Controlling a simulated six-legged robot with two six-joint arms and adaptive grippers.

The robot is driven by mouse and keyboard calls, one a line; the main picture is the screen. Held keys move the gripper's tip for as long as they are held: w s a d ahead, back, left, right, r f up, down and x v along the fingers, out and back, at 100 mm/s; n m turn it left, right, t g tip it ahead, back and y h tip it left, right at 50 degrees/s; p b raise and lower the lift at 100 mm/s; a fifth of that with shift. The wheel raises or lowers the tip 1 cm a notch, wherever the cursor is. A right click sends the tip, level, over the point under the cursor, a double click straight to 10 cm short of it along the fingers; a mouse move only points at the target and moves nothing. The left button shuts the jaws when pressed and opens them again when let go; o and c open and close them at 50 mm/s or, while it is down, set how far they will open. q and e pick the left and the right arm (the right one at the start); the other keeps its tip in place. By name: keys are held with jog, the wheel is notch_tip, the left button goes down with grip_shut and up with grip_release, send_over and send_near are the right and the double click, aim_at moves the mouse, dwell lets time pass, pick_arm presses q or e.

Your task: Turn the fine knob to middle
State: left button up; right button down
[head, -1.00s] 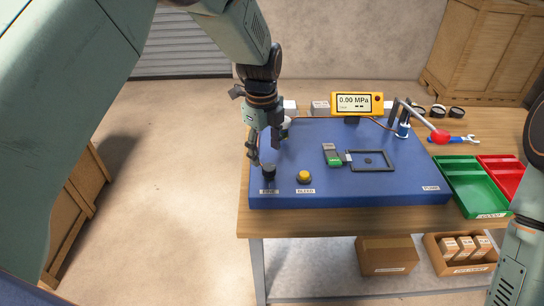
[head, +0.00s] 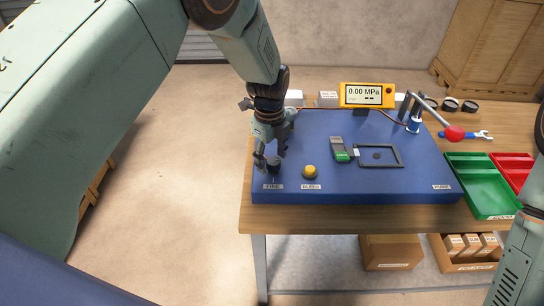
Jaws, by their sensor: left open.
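The fine knob (head: 273,165) is a small black knob at the front left corner of the blue panel (head: 350,187), above a white label that seems to read FINE. My left gripper (head: 270,158) is open and points down right at the knob. Its fingers partly cover the knob, and I cannot tell whether they touch it. The knob's pointer is too small to read. The yellow gauge (head: 367,95) at the back of the panel reads 0.00 MPa. My right gripper is out of view; only part of that arm shows at the right edge.
A yellow bleed button (head: 310,171) sits just right of the knob. A green and grey device (head: 338,149) and a black frame (head: 380,156) lie mid-panel. A red-ended pump lever (head: 454,133) stands at the right, near green (head: 480,186) and red trays (head: 512,163).

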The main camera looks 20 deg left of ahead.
pick_arm(q)
jog(key=shift+f, duration=0.2)
jog(key=shift+s+d+r, duration=0.25)
jog(key=shift+d, duration=0.1)
jog(key=shift+w+a+f, duration=0.25)
jog(key=shift+w, duration=0.05)
jog(key=c, duration=0.6)
jog(key=shift+s+d+r, duration=0.1)
jog(key=c, duration=0.3)
jog(key=shift+c, duration=1.3)
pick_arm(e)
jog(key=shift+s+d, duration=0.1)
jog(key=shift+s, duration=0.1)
pick_arm(q)
jog(key=shift+n, duration=0.4)
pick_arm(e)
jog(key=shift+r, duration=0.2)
